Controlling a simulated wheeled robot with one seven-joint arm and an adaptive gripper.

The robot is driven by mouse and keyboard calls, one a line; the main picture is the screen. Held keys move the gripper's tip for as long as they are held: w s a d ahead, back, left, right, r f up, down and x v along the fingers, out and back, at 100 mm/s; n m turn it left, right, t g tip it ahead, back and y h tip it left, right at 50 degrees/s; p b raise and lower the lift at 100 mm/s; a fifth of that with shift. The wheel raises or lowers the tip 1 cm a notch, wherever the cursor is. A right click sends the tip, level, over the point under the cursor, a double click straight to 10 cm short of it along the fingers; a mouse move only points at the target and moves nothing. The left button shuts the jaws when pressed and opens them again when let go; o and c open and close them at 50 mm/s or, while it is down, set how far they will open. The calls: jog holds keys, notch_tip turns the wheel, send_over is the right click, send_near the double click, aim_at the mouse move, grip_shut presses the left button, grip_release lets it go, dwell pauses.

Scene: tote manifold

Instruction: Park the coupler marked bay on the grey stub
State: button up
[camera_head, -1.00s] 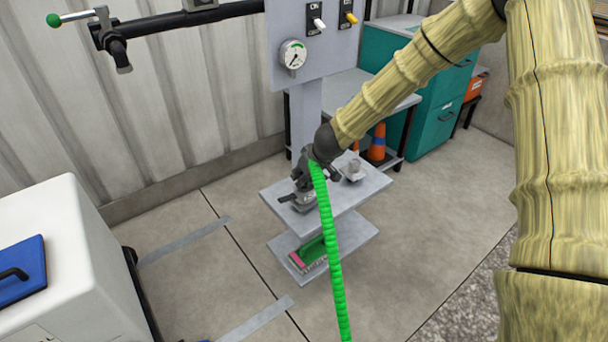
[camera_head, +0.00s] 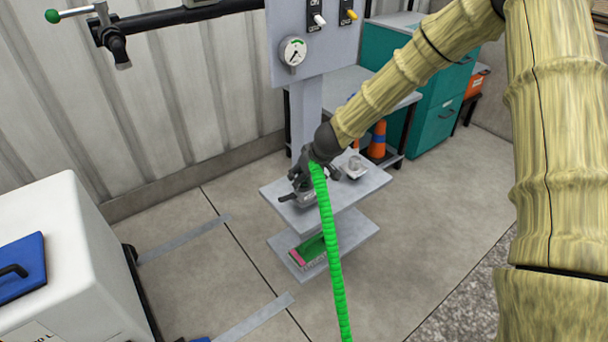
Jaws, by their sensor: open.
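My gripper (camera_head: 316,180) is at the small grey table (camera_head: 368,189), at the upper end of a bright green hose (camera_head: 329,232). Its jaws are open, but its fingers are small and dark here. A grey fitting with a dark side lever (camera_head: 304,198) stands on the table just below and left of the gripper, partly hidden by it and the hose. A second small grey fitting (camera_head: 356,168) stands on the table to the right of the gripper. I cannot read any bay marking, nor tell which fitting is the coupler or the grey stub.
A green and pink brush-like item (camera_head: 312,250) lies on the lower shelf. A grey panel with a gauge (camera_head: 292,51) rises behind. An orange and blue cone (camera_head: 377,141) and teal cabinets (camera_head: 440,115) stand behind right. A white box (camera_head: 75,250) fills the left; floor lies between.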

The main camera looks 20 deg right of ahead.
jog(key=v, duration=1.2)
dwell(0.3)
jog(key=s+d+f+m+g+h, duration=0.1)
jog(key=s+f+g+h, duration=0.1)
jog(key=s+f, duration=0.9)
jog(key=s+d+f+m+g+h, duration=0.1)
jog(key=s+f+g, duration=0.1)
jog(key=s+f, duration=0.95)
jog(key=s+a+f+m, duration=0.1)
jog(key=s+a+f, duration=0.1)
jog(key=s+f, duration=0.9)
jog(key=s+a+f+m+g+y, duration=0.1)
jog(key=s+a+f+g, duration=0.1)
jog(key=s, duration=0.7)
notch_tip(320, 180, up, 13)
jog(key=p, duration=1.3)
jog(key=shift+s+m, duration=0.2)
jog(key=shift+m, duration=0.1)
